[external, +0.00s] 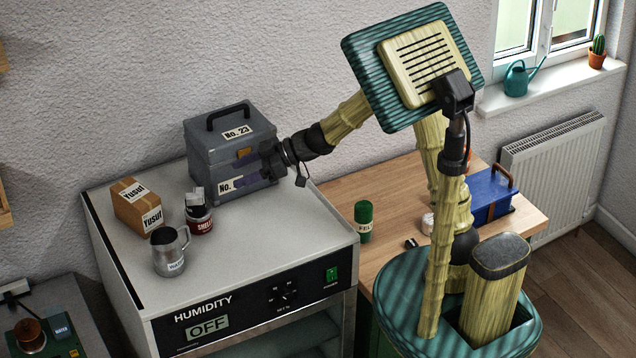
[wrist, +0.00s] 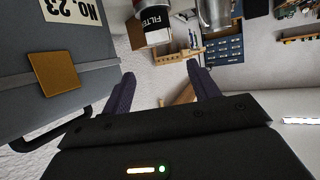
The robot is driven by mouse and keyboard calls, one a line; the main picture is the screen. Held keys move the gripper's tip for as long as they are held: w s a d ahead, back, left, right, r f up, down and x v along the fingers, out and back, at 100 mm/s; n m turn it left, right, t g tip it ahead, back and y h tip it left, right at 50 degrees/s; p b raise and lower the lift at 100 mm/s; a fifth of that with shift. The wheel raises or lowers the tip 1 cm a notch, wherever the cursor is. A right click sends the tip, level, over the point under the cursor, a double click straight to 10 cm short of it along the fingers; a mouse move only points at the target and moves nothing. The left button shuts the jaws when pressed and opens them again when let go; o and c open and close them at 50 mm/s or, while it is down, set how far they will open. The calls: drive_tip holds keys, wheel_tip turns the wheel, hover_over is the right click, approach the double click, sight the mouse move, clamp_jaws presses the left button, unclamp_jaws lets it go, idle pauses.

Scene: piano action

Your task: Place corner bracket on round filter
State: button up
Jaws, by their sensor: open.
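My gripper (external: 270,158) is open, with dark fingers beside the front right of the grey case. Its two fingers also show in the wrist view (wrist: 160,80), apart, with nothing held between them. A dark piece labelled FILTER (wrist: 156,28) shows at the top of the wrist view; it may be the round filter. It seems to be the dark piece with a white label (external: 195,198) at the red tin on the cabinet. I cannot make out a corner bracket for certain. A small black item (external: 411,243) lies on the wooden table, too small to identify.
The grey case No. 23 (external: 229,172) stands on the humidity cabinet (external: 270,226). A cardboard box (external: 134,206), a red tin (external: 202,224) and a metal mug (external: 168,255) stand left of it. A green tin (external: 363,222) and blue box (external: 489,198) are on the table.

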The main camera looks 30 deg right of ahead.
drive_tip(key=d+f+m+t+h, duration=0.1)
drive_tip(key=d+f+m+h, duration=0.15)
drive_tip(key=d, duration=0.55)
drive_tip(key=d+f+m+t+h, duration=0.1)
drive_tip(key=d+f+m+h, duration=0.2)
drive_tip(key=d, duration=0.4)
drive_tip(key=d+f+m+t+h, duration=0.1)
drive_tip(key=d+m+h, duration=0.25)
drive_tip(key=d, duration=0.45)
drive_tip(key=s+d+f+m+g+h, duration=0.1)
drive_tip(key=s+d+f+m+g, duration=0.1)
drive_tip(key=s+d, duration=0.3)
drive_tip(key=s+d+f+m+g+h, duration=0.2)
drive_tip(key=s+d, duration=0.3)
drive_tip(key=s, duration=0.3)
drive_tip(key=shift+s+d+f+m+g, duration=0.25)
drive_tip(key=shift+s+m+g, duration=0.05)
drive_tip(key=shift+g, duration=0.4)
